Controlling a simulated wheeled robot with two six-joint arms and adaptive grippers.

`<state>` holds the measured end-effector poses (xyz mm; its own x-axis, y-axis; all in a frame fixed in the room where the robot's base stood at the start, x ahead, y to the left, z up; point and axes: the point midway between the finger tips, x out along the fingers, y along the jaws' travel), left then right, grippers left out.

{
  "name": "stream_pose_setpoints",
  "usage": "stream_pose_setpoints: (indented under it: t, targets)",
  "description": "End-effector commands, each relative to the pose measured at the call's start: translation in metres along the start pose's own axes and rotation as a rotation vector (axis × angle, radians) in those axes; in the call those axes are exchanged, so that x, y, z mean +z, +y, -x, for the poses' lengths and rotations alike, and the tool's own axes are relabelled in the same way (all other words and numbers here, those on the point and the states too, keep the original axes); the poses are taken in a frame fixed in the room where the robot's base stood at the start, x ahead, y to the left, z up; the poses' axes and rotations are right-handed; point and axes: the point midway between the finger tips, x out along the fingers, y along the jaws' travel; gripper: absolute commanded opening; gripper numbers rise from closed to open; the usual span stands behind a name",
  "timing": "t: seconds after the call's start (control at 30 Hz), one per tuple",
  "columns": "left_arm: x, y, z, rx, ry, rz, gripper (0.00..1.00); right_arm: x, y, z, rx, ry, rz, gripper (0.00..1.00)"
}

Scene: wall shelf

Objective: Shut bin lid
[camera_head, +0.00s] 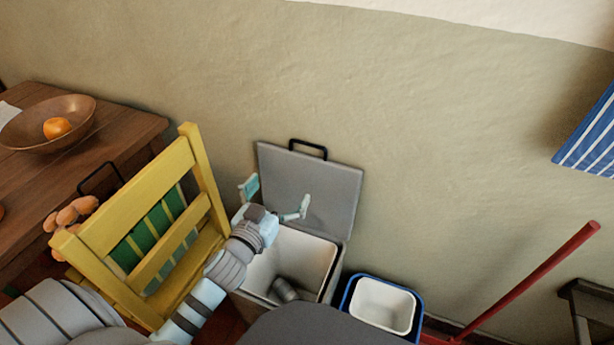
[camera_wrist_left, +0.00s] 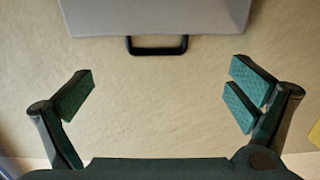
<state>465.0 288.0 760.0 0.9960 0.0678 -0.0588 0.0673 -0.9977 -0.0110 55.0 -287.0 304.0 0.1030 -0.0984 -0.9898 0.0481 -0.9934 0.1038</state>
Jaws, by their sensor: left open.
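The grey bin lid (camera_head: 325,186) stands raised against the wall behind the bin, with a black handle (camera_head: 308,147) on its upper edge. The bin (camera_head: 303,253) below it is open, with a pale inside and a dark grey can-like thing (camera_head: 284,289) in it. My left gripper (camera_head: 276,196) is open and empty in front of the lid, above the bin's left side. In the left wrist view the lid (camera_wrist_left: 160,14) and its handle (camera_wrist_left: 157,50) show at the top, beyond the open fingers of my left gripper (camera_wrist_left: 163,95). My right gripper is not in view.
A yellow chair (camera_head: 160,190) stands close to the left of my left arm. A wooden table with a bowl (camera_head: 75,110) is at the far left. A blue-rimmed white bin (camera_head: 384,303) and a red pole (camera_head: 530,277) are to the right.

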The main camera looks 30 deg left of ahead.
Motion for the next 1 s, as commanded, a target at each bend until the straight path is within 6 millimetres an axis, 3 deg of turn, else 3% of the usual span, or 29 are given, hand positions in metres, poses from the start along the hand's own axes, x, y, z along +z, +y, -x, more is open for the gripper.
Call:
stream_pose_setpoints:
  t: [0.07, 0.27, 0.7, 1.0]
  targets:
    - [-0.011, 0.003, -0.001, 0.008, 0.046, 0.006, 1.0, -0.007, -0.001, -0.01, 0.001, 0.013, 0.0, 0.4]
    - [-0.025, 0.004, -0.023, 0.01, 0.06, 0.012, 1.0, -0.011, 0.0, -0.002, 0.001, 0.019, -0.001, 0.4]
    - [-0.026, 0.005, -0.125, 0.009, 0.058, 0.011, 1.0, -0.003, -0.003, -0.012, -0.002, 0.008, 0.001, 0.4]
    - [-0.028, 0.005, -0.143, 0.01, 0.056, 0.01, 1.0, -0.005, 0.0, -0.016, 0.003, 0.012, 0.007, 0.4]
